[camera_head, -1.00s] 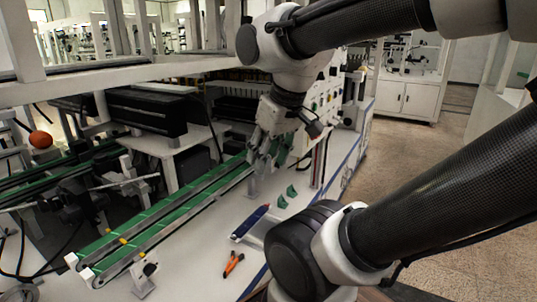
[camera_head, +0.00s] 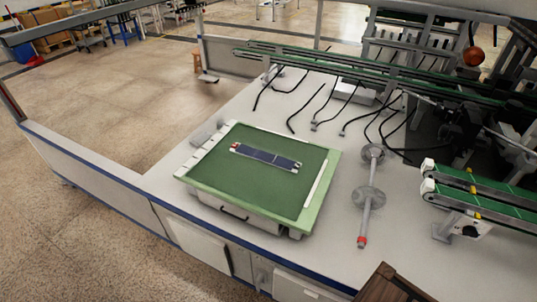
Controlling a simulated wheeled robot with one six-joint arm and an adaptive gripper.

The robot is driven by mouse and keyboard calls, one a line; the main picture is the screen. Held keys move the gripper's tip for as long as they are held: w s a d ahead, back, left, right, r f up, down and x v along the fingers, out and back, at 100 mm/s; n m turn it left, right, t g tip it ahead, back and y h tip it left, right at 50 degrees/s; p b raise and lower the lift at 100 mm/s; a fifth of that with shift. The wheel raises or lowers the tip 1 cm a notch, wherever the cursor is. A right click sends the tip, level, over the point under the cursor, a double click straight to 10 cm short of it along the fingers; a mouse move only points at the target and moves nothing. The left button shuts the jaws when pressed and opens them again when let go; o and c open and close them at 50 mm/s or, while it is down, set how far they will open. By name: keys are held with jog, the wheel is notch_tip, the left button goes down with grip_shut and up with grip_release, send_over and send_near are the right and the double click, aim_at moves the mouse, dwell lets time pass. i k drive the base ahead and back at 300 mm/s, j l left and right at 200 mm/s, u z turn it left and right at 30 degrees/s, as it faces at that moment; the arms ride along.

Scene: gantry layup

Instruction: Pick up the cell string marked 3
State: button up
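A dark blue cell string (camera_head: 266,158) lies flat on the green mat of a layup board (camera_head: 230,185). It has small red and white parts at its ends. No number can be read on it at this size, so I cannot tell whether it is the one marked 3. My gripper is not in view, and nothing of my arm shows near the board.
The board stands on a pale bench (camera_head: 335,245) with a blue edge. A metal rod with round discs (camera_head: 367,199) lies to its right. Green conveyors (camera_head: 490,190) run at the right and back. A brown wooden object (camera_head: 385,288) is at the bottom. Open floor (camera_head: 110,110) lies left.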

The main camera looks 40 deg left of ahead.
aim_at(292, 166)
jog(key=u, duration=1.8)
jog(key=k+z, duration=0.3)
jog(key=k+l+z, duration=0.15)
jog(key=k+z, duration=0.15)
jog(key=i+j+z, duration=0.2)
jog(key=j, duration=0.15)
jog(key=j+z, duration=0.2)
jog(key=i+j+z, duration=0.25)
jog(key=j, duration=0.25)
jog(key=i+j, duration=0.1)
jog(key=j, duration=0.9)
jog(key=i+j, duration=0.15)
jog(key=j, duration=0.35)
